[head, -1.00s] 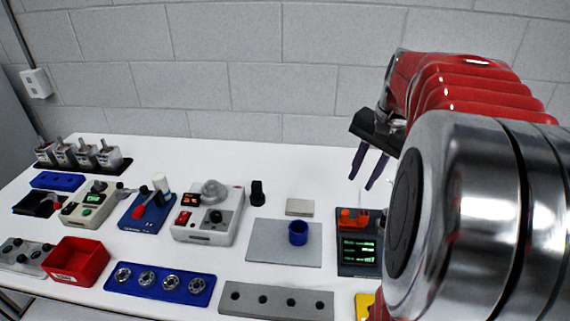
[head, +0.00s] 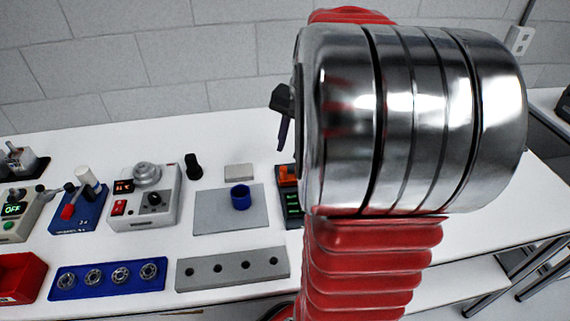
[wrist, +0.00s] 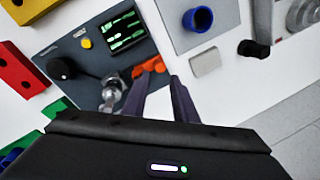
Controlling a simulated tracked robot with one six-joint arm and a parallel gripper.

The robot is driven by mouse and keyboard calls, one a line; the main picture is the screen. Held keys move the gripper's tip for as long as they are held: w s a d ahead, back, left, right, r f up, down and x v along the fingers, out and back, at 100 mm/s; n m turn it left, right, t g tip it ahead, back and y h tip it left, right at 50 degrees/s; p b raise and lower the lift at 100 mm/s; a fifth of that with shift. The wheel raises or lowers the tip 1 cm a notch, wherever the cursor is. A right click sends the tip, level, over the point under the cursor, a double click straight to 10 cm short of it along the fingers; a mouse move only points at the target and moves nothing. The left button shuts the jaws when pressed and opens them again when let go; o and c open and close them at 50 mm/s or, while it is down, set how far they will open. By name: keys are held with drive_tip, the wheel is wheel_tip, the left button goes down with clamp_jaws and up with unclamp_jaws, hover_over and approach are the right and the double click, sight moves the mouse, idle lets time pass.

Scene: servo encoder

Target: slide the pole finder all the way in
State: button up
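The dark servo tester (wrist: 92,62) shows in the wrist view with a lit green screen, a yellow button, a black knob and a metal part with a shaft. An orange piece (wrist: 150,67), seemingly the pole finder, sits at its edge; how far in it is cannot be told. In the head view the orange piece (head: 288,174) is partly hidden by my arm, as is the tester (head: 292,206). My gripper (wrist: 156,80) is open and empty, its two dark fingers apart and pointing toward the orange piece. In the head view my gripper (head: 283,145) hangs above the table behind the tester.
A grey plate (head: 217,209) with a blue cup (head: 241,197) and a small grey block (head: 239,171) lie left of the tester. A black upright part (head: 193,167) and a control box (head: 145,198) stand farther left. A red block (wrist: 17,68) and yellow block (wrist: 28,8) show in the wrist view.

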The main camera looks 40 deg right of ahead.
sight(284, 168)
drive_tip(key=f, duration=0.2)
drive_tip(key=w+f, duration=0.1)
drive_tip(key=f, duration=0.4)
drive_tip(key=shift+w+a+f, duration=0.15)
drive_tip(key=shift+a+f, duration=0.15)
drive_tip(key=shift+c, duration=0.2)
clamp_jaws()
